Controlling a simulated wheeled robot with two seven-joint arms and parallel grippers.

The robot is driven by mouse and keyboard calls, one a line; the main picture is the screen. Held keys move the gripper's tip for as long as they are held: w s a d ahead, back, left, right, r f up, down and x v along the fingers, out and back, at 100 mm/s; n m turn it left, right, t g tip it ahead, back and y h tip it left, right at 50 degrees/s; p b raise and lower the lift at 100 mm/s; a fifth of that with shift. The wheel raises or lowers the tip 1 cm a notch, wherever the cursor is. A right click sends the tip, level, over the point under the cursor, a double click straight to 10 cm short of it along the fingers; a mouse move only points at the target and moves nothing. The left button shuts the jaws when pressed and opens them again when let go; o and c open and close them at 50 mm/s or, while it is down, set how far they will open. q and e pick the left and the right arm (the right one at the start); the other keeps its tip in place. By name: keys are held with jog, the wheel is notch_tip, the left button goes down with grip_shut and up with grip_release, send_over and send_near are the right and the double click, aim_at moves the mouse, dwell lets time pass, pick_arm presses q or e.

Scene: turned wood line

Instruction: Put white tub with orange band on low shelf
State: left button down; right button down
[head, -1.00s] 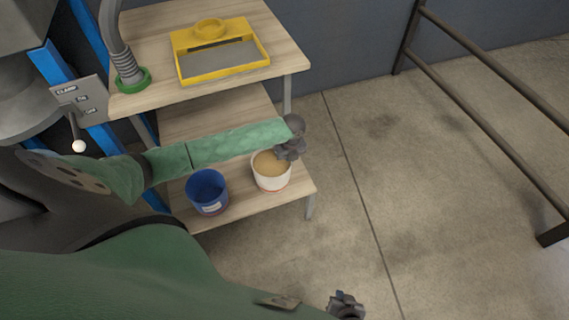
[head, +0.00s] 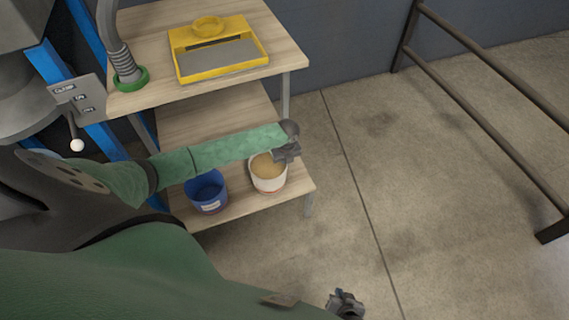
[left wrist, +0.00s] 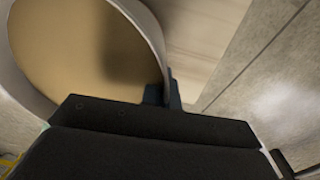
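The white tub with an orange band (head: 268,185) is upright at the front right of the low shelf (head: 240,204) in the head view. It holds something tan, and its band shows as a thin line near the base. It appears to rest on the board, though a small gap cannot be ruled out. My left gripper (head: 288,156) is at the tub's far right rim. In the left wrist view, the gripper's fingers (left wrist: 163,95) are on either side of the tub's wall (left wrist: 150,35), shut on it. My right gripper (head: 345,304) is low in the head view, away from the shelf; its opening is unclear.
A blue tub (head: 206,191) with a white label stands left of the white tub on the low shelf. The upper shelf (head: 285,50) holds a yellow tray (head: 220,75) and a hose with a green collar (head: 128,80). A dark rail frame (head: 470,110) stands right. The floor between is clear.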

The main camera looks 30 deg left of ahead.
pick_arm(q)
jog(key=c, duration=1.7)
grip_release()
pick_arm(e)
jog(key=shift+w, duration=0.1)
pick_arm(q)
jog(key=shift+r, duration=0.1)
notch_tip(320, 180, up, 12)
jog(key=s+d+f+n+t+h, duration=0.2)
jog(key=s+d+f+n, duration=0.3)
jog(key=s+d+f, duration=0.45)
jog(key=s+d+f+n+t+h, duration=0.15)
jog(key=s+d+f+n, duration=0.4)
jog(key=d, duration=0.65)
jog(key=shift+s+d+f+n+t+h, duration=0.1)
jog(key=shift+s+d+f+n+t, duration=0.75)
jog(key=shift+s+n, duration=1.8)
jog(key=shift+s+d+f+n+t+h, duration=0.15)
jog(key=shift+s+d+f+n+t, duration=0.35)
jog(key=shift+s+d+n, duration=1.95)
jog(key=shift+s+a+f+n+t+h, duration=0.1)
jog(key=shift+s+a+f+n+t, duration=0.45)
jog(key=shift+s+n, duration=2.25)
pick_arm(e)
jog(key=shift+w+r, duration=0.3)
jog(key=shift+r, duration=0.25)
